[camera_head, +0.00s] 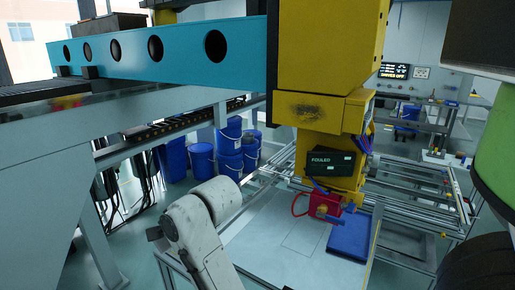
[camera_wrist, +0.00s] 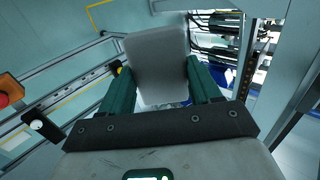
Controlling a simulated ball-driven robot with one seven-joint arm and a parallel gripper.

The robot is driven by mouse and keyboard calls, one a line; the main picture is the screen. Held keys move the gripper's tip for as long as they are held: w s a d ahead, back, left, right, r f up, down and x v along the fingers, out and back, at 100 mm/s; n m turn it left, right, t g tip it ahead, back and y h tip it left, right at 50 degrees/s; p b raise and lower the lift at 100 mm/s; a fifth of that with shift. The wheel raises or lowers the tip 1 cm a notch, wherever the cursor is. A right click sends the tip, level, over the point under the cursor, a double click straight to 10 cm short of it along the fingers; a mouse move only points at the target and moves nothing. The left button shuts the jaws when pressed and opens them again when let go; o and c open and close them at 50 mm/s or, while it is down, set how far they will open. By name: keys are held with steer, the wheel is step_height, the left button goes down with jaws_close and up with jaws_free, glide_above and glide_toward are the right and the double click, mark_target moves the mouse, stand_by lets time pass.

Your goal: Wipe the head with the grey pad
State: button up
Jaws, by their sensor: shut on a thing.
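The yellow head (camera_head: 340,175) hangs from the large yellow column in the head camera view. It carries a black box and a red block with blue fittings at its lower end, above the panel table. The grey pad (camera_wrist: 157,55) is a plain, rounded rectangular block in the wrist view. My gripper (camera_wrist: 160,72) is shut on it, with a dark green finger at each side. The head is not seen in the wrist view. My gripper and the pad cannot be made out in the head camera view, where only my white arm shows, left of the head.
A white panel table (camera_head: 285,245) lies below the head, with a blue block (camera_head: 350,236) at its right. A teal beam (camera_head: 165,45) crosses the upper left. Blue buckets (camera_head: 229,145) stand behind. The wrist view shows metal rails and a red button (camera_wrist: 8,97) at left.

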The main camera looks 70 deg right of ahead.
steer(key=s+d+r+m+g+h, duration=0.35)
steer(key=s+r+m+h, duration=0.2)
steer(key=r, duration=0.35)
steer(key=s+d+r+m+g+h+p, duration=0.1)
steer(key=s+d+r+m+g+h, duration=0.1)
steer(key=s+r+m+g+h, duration=0.45)
steer(key=s+d+r+m+g+h, duration=0.3)
steer(key=s+r+m, duration=0.35)
steer(key=r, duration=0.45)
steer(key=shift+n, duration=0.25)
steer(key=shift+p+x, duration=0.65)
steer(key=shift+x, duration=1.75)
steer(key=shift+s+b+x, duration=0.2)
steer(key=shift+b+x, duration=0.3)
steer(key=shift+x, duration=0.45)
steer(key=shift+a, duration=0.1)
steer(key=shift+s+a+b, duration=0.15)
steer(key=shift+s+b, duration=0.25)
steer(key=shift+s, duration=0.25)
steer(key=shift+s+a+b, duration=0.35)
steer(key=shift+s+b, duration=0.05)
steer(key=shift+s, duration=1.15)
steer(key=shift+s+a+b, duration=0.35)
steer(key=shift+s+b, duration=0.1)
steer(key=shift+s, duration=1.05)
steer(key=shift+s+a+b, duration=0.35)
steer(key=shift+s+b, duration=0.05)
steer(key=shift+s, duration=1.15)
steer(key=shift+w+b, duration=0.1)
steer(key=shift+b, duration=0.2)
